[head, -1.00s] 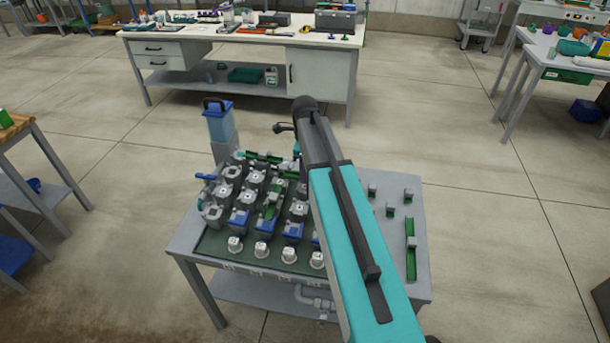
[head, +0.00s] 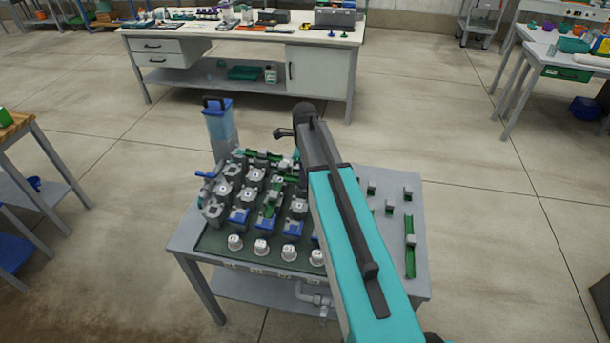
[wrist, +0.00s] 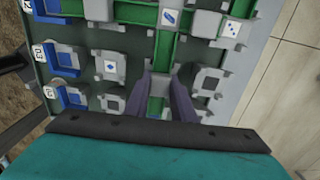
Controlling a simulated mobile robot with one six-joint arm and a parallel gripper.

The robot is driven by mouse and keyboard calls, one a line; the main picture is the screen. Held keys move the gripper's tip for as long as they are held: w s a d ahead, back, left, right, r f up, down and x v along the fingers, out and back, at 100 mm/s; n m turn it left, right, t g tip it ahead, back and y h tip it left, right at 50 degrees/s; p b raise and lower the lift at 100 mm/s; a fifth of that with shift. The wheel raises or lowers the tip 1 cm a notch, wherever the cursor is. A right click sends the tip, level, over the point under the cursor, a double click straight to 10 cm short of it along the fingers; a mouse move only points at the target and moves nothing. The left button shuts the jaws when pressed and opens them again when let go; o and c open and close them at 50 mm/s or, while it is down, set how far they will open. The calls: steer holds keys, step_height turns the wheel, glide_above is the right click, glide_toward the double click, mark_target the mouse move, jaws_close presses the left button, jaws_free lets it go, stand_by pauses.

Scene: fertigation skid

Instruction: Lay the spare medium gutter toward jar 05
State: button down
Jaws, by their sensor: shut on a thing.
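My gripper (wrist: 163,84) is shut on a green gutter (wrist: 156,90) with a grey block on it, among the grey jars of the skid. In the wrist view the gutter runs up the picture between the fingers, and its near end is hidden by my wrist. In the head view my arm hides the fingers and most of the held gutter. The grey jars (head: 256,175) stand in rows on the dark green tray (head: 212,243). I cannot tell which jar is 05, nor whether the held gutter touches its supports.
Another green gutter (head: 410,258) lies at the table's right side, near several small grey-green pieces (head: 389,206). Green gutters (wrist: 208,44) cross the jars at the top of the wrist view. A blue-topped column (head: 220,125) stands at the back left. White caps (head: 262,247) line the front.

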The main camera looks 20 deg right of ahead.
steer(key=shift+f, duration=0.2)
steer(key=c, duration=1.5)
jaws_free()
steer(key=shift+r, duration=0.15)
steer(key=shift+r, duration=0.55)
steer(key=shift+r+b, duration=1.45)
steer(key=shift+r, duration=4.45)
